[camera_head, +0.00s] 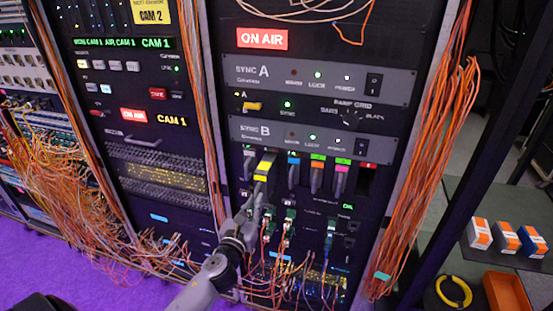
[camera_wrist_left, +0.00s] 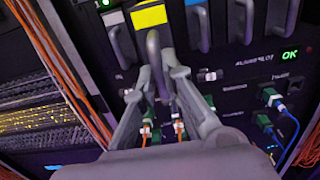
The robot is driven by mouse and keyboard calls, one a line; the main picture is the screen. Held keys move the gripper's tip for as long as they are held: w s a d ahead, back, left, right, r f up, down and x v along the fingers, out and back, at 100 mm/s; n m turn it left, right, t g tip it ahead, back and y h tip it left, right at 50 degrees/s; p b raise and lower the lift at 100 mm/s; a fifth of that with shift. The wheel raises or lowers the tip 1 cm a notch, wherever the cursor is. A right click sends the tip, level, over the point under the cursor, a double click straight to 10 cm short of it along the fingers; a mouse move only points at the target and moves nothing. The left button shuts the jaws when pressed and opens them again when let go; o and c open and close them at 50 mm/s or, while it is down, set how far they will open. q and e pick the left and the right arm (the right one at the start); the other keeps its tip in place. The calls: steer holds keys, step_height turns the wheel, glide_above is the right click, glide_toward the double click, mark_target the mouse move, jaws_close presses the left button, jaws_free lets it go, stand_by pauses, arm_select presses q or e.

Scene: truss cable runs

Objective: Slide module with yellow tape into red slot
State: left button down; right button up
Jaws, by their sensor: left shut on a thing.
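The module with yellow tape (camera_head: 265,167) is in the card row below the SYNC B panel, second from the left. Its yellow tape also shows at the top of the left wrist view (camera_wrist_left: 150,16). It appears to stick out in front of the neighbouring modules; how deep it sits is hard to tell. My left gripper (camera_head: 257,194) is shut on the module's grey handle, and its fingers (camera_wrist_left: 161,78) close around the handle's lower end. The red slot (camera_head: 366,179), a dark empty opening under a red label, is at the row's right end. My right gripper is not in view.
Modules with blue (camera_head: 294,161), orange (camera_head: 317,164) and pink (camera_head: 341,168) labels stand between the held module and the red slot. Green connectors with cables (camera_head: 289,222) hang below the row. Orange cable bundles (camera_head: 435,160) run beside the rack. Boxes (camera_head: 506,236) lie on a shelf at right.

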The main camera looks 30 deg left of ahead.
arm_select(q)
steer(key=shift+v, duration=2.2)
steer(key=shift+s, duration=0.1)
steer(key=shift+v, duration=1.4)
